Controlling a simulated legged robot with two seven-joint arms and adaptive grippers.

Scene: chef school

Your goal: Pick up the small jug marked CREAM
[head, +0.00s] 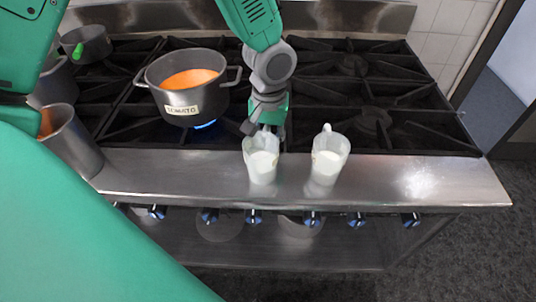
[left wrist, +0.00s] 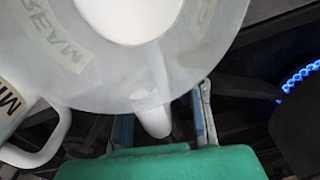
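The cream jug (head: 262,160) is a small translucent jug with white contents, on the steel front ledge. In the left wrist view the jug (left wrist: 205,60) fills the top, and its CREAM label reads mirrored. My left gripper (head: 265,128) reaches down at its far side. In the left wrist view the fingers of my left gripper (left wrist: 163,112) stand apart on either side of the jug's handle, with gaps visible. A similar jug (head: 328,160) stands to the right; its label (left wrist: 10,105) starts with "MI" in the left wrist view. My right gripper is not in view.
A pot of orange soup (head: 184,112) labelled TOMATO sits over a lit blue flame (head: 205,125), left of my left gripper. A metal container (head: 75,145) stands at the ledge's left end. The ledge right of the second jug (head: 420,180) is clear.

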